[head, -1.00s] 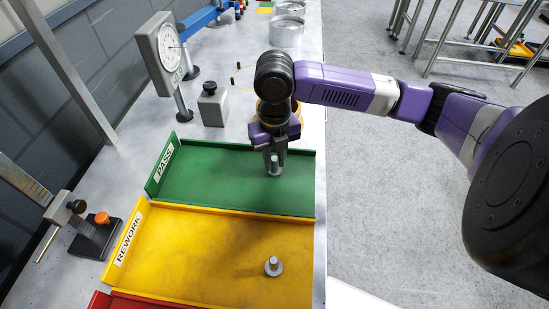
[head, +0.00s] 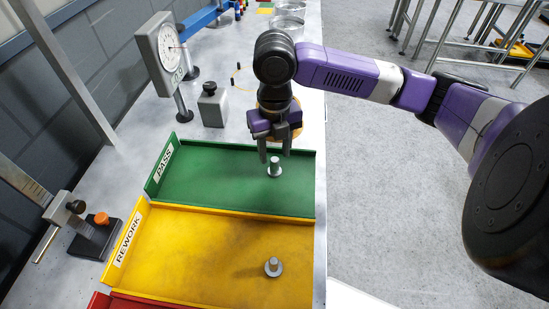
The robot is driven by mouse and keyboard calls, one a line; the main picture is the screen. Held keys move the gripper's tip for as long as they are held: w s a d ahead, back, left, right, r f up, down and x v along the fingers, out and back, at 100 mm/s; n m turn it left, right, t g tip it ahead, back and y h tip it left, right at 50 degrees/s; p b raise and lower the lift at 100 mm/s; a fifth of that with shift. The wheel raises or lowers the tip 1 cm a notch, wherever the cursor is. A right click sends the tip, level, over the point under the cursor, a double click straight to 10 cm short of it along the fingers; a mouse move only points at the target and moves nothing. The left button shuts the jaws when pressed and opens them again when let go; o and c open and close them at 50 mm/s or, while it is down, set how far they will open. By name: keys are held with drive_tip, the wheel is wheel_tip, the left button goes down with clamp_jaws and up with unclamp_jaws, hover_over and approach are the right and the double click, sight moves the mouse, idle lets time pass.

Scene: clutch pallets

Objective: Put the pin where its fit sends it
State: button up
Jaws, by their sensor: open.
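A grey metal pin (head: 275,167) with a wide base stands upright in the green PASS tray (head: 205,187). A second, similar pin (head: 273,267) stands upright in the yellow REWORK tray (head: 190,252). My gripper (head: 275,155) is open and empty. It is above the far part of the green tray, just over and behind the pin there, apart from it as far as I can tell. Part of a red tray (head: 125,301) shows at the bottom edge; its inside is mostly out of view.
A dial gauge (head: 168,50) on a stand and a grey block with a black knob (head: 212,105) stand behind the trays. A black fixture with an orange knob (head: 97,230) is at left. Metal cups (head: 288,25) stand at the far end. Open floor lies right of the bench.

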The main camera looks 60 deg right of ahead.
sight(274, 159)
wheel_tip(274, 159, up, 8)
drive_tip(key=shift+r, duration=0.2)
idle(0.7)
